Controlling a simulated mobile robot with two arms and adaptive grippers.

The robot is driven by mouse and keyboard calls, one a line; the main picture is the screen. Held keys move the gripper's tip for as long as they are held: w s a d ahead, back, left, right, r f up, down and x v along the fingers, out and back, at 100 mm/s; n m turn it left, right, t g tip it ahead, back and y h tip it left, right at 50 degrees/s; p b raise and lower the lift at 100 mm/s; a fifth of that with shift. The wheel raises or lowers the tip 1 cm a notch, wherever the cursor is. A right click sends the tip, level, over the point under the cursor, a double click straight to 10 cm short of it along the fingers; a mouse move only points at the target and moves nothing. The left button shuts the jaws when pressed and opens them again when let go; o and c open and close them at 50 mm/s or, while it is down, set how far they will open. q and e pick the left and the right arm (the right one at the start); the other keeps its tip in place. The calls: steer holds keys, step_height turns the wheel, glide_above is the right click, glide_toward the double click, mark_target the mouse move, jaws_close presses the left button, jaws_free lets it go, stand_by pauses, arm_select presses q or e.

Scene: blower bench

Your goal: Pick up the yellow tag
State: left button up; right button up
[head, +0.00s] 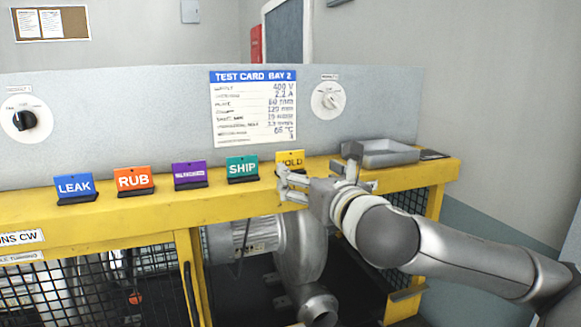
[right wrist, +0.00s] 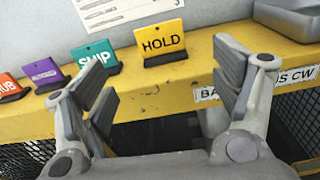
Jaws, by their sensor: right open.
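The yellow tag (head: 290,158) reads HOLD and stands upright at the right end of a row of tags on the yellow bench ledge. In the head view my right gripper partly covers it. In the right wrist view the yellow tag (right wrist: 160,39) shows whole, in a dark base, ahead of the fingers and apart from them. My right gripper (head: 287,186) is open and empty, in front of the ledge; its two spread fingers also show in the right wrist view (right wrist: 166,92). My left gripper is not in view.
Teal SHIP (head: 242,168), purple (head: 189,175), orange RUB (head: 134,180) and blue LEAK (head: 75,187) tags stand to the left. A grey tray (head: 380,153) sits to the right on the ledge (head: 150,211). A panel with a test card (head: 254,107) rises behind. A blower (head: 300,250) is below.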

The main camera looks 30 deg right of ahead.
mark_target(291, 154)
steer(key=p+x, duration=0.1)
steer(key=x, duration=0.1)
steer(key=r+x, duration=0.1)
steer(key=x, duration=0.2)
steer(key=shift+w+d+r+p, duration=0.1)
steer(key=shift+w+d+p, duration=0.05)
steer(key=shift+d+p, duration=0.2)
steer(key=shift+w+r+p, duration=0.15)
steer(key=shift+w+p, duration=0.2)
steer(key=shift+w, duration=0.1)
steer(key=p+x, duration=0.2)
steer(key=x, duration=0.2)
steer(key=shift+w+a, duration=0.1)
steer(key=shift+a, duration=0.05)
steer(key=shift+w, duration=0.2)
steer(key=shift+s, duration=0.15)
steer(key=shift+c, duration=0.4)
